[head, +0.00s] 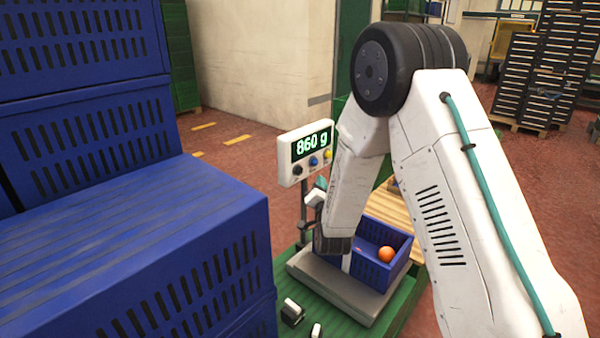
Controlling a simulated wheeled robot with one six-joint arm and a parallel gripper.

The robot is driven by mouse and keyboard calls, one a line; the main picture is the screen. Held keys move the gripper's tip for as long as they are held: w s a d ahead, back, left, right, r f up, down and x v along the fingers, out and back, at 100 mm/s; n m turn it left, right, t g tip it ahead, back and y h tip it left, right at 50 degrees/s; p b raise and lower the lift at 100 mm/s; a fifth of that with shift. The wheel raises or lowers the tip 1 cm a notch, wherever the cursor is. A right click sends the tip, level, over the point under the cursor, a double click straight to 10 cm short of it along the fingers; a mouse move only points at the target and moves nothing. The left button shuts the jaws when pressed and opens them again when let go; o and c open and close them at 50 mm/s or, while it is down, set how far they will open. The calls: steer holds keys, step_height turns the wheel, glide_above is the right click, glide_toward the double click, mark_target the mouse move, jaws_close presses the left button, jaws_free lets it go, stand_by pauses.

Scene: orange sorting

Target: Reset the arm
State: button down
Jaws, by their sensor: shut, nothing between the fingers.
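My white arm rises from the lower right to a black elbow joint at the top. I cannot make out my gripper's fingers; the forearm and wrist hide that area. A blue crate (398,271) stands on the grey scale plate (338,292). One orange (386,254) shows inside it; the crate's left part is hidden behind my arm.
Large blue crates (130,220) are stacked close on the left. The scale stands on a green surface (388,328), with small white-and-black objects (292,312) near its front edge. Slatted wood (395,205) lies behind the blue crate. Dark crate stacks (545,75) stand far right.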

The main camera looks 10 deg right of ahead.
step_height(320, 180, down, 9)
steer(key=s+a+n+g+y, duration=0.1)
steer(key=n+g, duration=0.1)
steer(key=g, duration=0.3)
steer(key=s+a+f+n+g+y, duration=0.1)
steer(key=s+a+n+g+y, duration=0.15)
steer(key=s+g, duration=0.4)
steer(key=s+d+r+n+g, duration=0.1)
steer(key=s+d+r+g, duration=0.1)
steer(key=s+r, duration=0.6)
steer(key=s+d+r+n+g, duration=0.2)
steer(key=s+r, duration=0.6)
steer(key=s, duration=1)
steer(key=s+d+r+n+g, duration=0.1)
steer(key=s+d+r+g, duration=0.1)
steer(key=s+r, duration=0.6)
steer(key=s, duration=0.5)
steer(key=shift+r+n, duration=0.15)
steer(key=shift+n, duration=0.2)
